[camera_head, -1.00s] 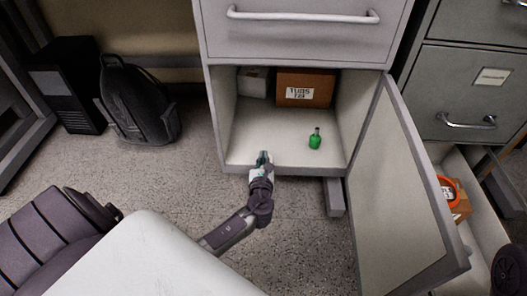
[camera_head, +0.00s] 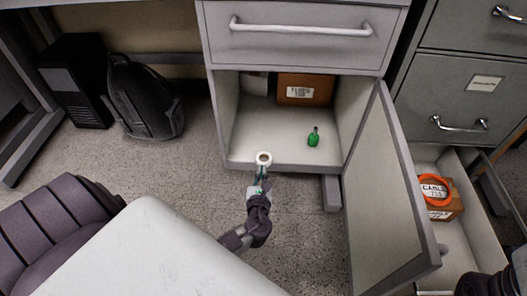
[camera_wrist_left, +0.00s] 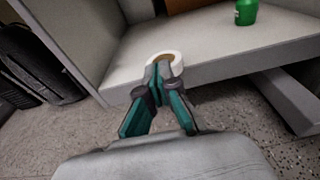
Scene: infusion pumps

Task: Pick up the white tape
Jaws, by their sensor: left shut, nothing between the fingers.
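A white tape roll (camera_head: 257,158) with a tan inner ring is at the front edge of the open cabinet's floor. My left gripper (camera_head: 261,174) is just in front of the roll, at the cabinet's lip. In the left wrist view the tape (camera_wrist_left: 178,64) appears right beyond the closed green fingertips of my left gripper (camera_wrist_left: 160,88), which overlap its near side. The fingers are shut with nothing between them. Whether they touch the roll is unclear.
A green bottle (camera_head: 313,138) stands on the cabinet floor (camera_head: 285,120), with a cardboard box (camera_head: 305,90) behind. The cabinet door (camera_head: 385,190) is open on the right. An open drawer at right holds an orange ring (camera_head: 434,190) and a box (camera_head: 446,208).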

